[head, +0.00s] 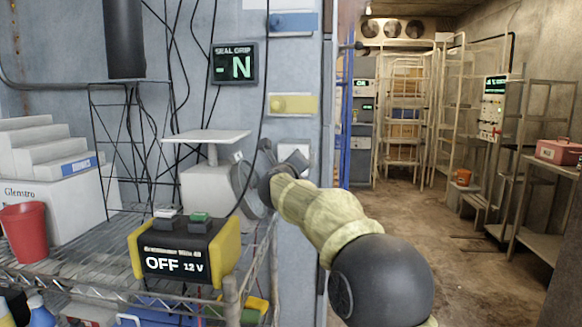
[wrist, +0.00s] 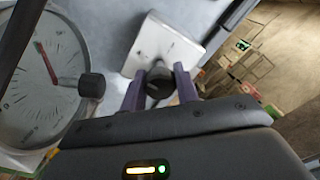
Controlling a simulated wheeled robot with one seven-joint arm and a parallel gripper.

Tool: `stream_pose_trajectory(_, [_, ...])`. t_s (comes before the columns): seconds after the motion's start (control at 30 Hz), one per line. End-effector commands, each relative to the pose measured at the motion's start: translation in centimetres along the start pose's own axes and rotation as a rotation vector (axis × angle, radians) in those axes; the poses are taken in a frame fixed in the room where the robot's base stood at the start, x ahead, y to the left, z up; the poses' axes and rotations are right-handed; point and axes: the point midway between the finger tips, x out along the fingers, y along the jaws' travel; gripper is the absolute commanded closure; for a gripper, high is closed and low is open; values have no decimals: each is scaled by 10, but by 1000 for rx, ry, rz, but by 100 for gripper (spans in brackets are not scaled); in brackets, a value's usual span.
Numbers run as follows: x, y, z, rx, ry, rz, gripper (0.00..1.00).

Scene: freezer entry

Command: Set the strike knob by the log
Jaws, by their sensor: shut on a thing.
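A round black knob (wrist: 158,80) sits on a white square plate (wrist: 166,45) on the wall, and I take it as the strike knob. My gripper (wrist: 160,88) is shut on it, with one purple finger on each side. In the head view the plate (head: 304,150) shows just past my wrist, which hides the knob. No pointer or mark on the knob can be made out. I see no sheet or screen that I can surely call the log. A wall display (head: 234,64) reads "SEAL GRIP" and "- N".
A round dial (wrist: 42,75) with a black side knob (wrist: 92,85) is close left of my gripper. A wire shelf (head: 90,255) holds a yellow-black box (head: 185,252) reading "OFF 12 V" and a red cup (head: 24,230). The freezer doorway and floor (head: 400,205) are at right.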

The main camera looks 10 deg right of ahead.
Motion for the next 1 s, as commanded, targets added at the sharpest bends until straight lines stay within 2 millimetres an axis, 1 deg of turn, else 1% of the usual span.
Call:
stream_pose_trajectory(0.03, [0, 3, 0, 2, 1, 6, 92])
stream_pose_trajectory(0.2, [0, 3, 0, 2, 0, 6, 92])
stream_pose_trajectory(0.23, [0, 3, 0, 2, 0, 6, 64])
stream_pose_trajectory(0.3, [0, 3, 0, 1, 0, 5, 50])
stream_pose_trajectory(0.33, [0, 2, 0, 1, 0, 4, 48])
stream_pose_trajectory(0.6, [0, 0, 0, 0, 0, 1, 48])
stream_pose_trajectory(0.73, [-6, 0, 1, 0, -2, 0, 48])
stream_pose_trajectory(0.87, [-21, 0, 1, -1, -2, 0, 48])
stream_pose_trajectory(1.0, [-45, 1, 1, 0, -3, 2, 48])
